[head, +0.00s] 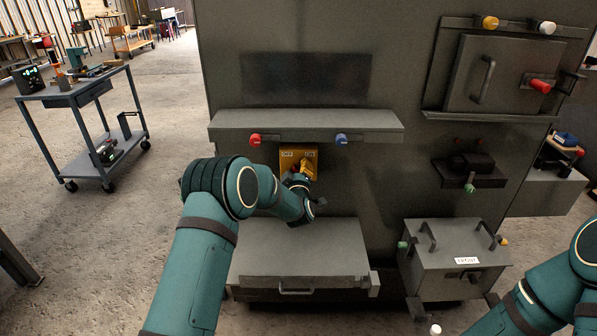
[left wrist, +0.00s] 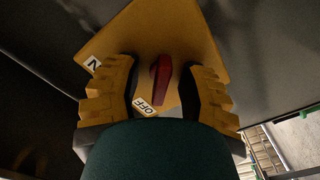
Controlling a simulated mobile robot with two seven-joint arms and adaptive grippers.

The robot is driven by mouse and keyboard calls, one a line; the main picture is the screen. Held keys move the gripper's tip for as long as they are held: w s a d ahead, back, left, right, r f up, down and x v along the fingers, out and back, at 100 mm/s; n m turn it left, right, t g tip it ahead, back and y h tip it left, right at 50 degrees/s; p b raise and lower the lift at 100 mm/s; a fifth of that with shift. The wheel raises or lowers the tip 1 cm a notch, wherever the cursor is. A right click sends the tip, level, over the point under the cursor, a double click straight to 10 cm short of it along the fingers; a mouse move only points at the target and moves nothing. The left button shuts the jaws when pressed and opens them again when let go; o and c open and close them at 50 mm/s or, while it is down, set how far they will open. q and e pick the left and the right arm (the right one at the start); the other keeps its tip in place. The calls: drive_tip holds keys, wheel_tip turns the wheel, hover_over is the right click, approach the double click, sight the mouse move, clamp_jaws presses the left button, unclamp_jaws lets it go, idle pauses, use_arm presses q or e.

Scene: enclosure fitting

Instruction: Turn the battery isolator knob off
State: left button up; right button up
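The battery isolator is a yellow plate (head: 287,155) on the front of the grey cabinet, below a ledge. In the left wrist view the same plate (left wrist: 185,35) carries a red knob (left wrist: 161,78). An OFF label (left wrist: 152,106) is near the knob's lower end, and a partly hidden label ending in N (left wrist: 93,63) is to the left. My left gripper (left wrist: 160,92) is open, with one yellow finger on each side of the knob and visible gaps. In the head view my left gripper (head: 302,172) covers the knob. My right gripper is out of view.
A ledge with a red knob (head: 255,140) and a blue knob (head: 341,140) juts out above the plate. A grey box (head: 295,245) sticks out below. A hatch (head: 497,75) and a handled box (head: 455,262) are at right. A cart (head: 75,95) stands at left.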

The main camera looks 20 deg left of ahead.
use_arm(q)
drive_tip(key=shift+s, duration=0.15)
drive_tip(key=v, duration=1.1)
drive_tip(key=shift+s, duration=0.35)
drive_tip(key=shift+d, duration=0.15)
drive_tip(key=s+d+f+m+g+h, duration=0.1)
drive_tip(key=s+f+g, duration=0.1)
drive_tip(key=f, duration=0.3)
drive_tip(key=s+d+f+m+g+h, duration=0.2)
drive_tip(key=s+f, duration=0.3)
drive_tip(key=s+d+f+m+g+h, duration=0.1)
drive_tip(key=s+f+m+g+h, duration=0.1)
drive_tip(key=s+f, duration=0.2)
drive_tip(key=shift+s+d+f+g, duration=0.1)
drive_tip(key=shift+d+f+g, duration=0.2)
drive_tip(key=shift+f+g, duration=0.15)
drive_tip(key=s+d+f+m+g+h, duration=0.2)
drive_tip(key=s+f+m+g, duration=0.1)
drive_tip(key=s, duration=0.8)
drive_tip(key=s+d+f+m+g+h, duration=0.1)
drive_tip(key=s+d+f+m+g, duration=0.1)
drive_tip(key=s, duration=0.9)
wheel_tip(320, 180, down, 2)
drive_tip(key=d+g, duration=0.1)
drive_tip(key=g, duration=0.2)
drive_tip(key=shift+m+g+h, duration=0.35)
drive_tip(key=shift+m+h, duration=0.05)
drive_tip(key=shift+f, duration=0.1)
